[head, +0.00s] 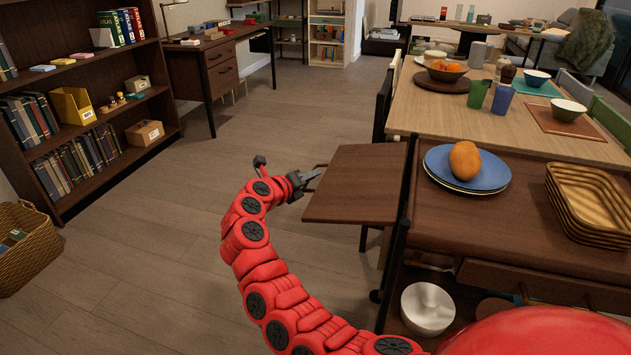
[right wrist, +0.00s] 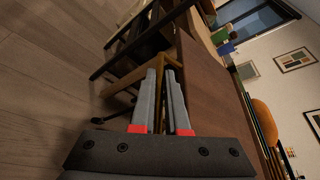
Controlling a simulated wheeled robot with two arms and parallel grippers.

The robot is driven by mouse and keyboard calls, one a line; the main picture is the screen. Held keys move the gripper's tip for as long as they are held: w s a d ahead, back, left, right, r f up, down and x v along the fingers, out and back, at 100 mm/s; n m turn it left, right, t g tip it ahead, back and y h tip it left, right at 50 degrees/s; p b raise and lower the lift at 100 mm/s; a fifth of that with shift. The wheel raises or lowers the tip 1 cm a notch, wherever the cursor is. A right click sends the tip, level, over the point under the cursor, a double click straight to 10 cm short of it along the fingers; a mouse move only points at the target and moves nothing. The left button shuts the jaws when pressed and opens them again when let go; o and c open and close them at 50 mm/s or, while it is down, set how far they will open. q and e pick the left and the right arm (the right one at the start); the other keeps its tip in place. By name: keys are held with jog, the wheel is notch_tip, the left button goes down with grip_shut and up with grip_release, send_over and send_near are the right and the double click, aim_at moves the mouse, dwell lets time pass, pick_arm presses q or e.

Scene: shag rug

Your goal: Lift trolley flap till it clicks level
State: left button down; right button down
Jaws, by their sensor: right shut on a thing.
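The trolley flap (head: 355,185) is a dark brown wooden board at the left end of the trolley top (head: 455,222). It stands out to the left and looks about level with the top; a small remaining tilt cannot be ruled out. My right gripper (head: 312,175) is at the flap's outer left edge, shut on it. In the right wrist view the two grey fingers (right wrist: 163,102) with red bases lie close together beside the brown board of the flap (right wrist: 212,95). The exact contact and the flap's bracket are hidden. My left gripper is not in view.
A dining table (head: 480,115) stands behind.

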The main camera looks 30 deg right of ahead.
jog(key=shift+m+y, duration=0.6)
jog(key=shift+m, duration=0.3)
jog(key=shift+w+a+r+p, duration=0.15)
jog(key=shift+r+p, duration=1.55)
jog(key=shift+r, duration=1)
jog(key=c, duration=0.9)
grip_release()
jog(key=v, duration=0.5)
jog(key=p+v, duration=0.1)
jog(key=v, duration=0.5)
jog(key=p+v, duration=0.1)
jog(key=v, duration=0.5)
jog(key=shift+s, duration=0.35)
jog(key=shift+a, duration=0.1)
